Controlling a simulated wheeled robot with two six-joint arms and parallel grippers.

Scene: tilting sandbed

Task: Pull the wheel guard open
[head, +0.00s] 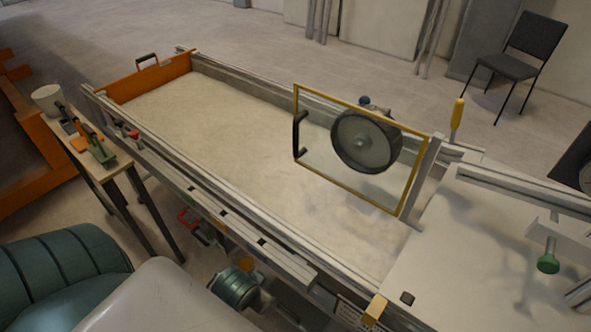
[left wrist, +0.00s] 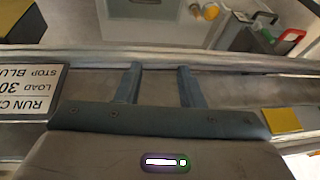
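The wheel guard (head: 347,188) is a clear pane in a yellow frame, standing upright over the right part of the sandbed. A black bar handle (head: 297,135) is on its left edge. The dark round wheel (head: 366,141) shows through and behind the pane. My left gripper (left wrist: 158,72) shows in the left wrist view, its two fingers apart with nothing between them. It is near a metal rail (left wrist: 230,63), and no part of the guard shows there. Neither gripper shows in the head view, and my right gripper is not seen.
The sandbed has long metal side rails (head: 215,207) and an orange end board (head: 150,77). A side table (head: 118,172) with tools stands at left. A white deck (head: 450,240) with a green knob (head: 548,264) lies at right. A yellow-handled lever (head: 457,113) stands right of the guard.

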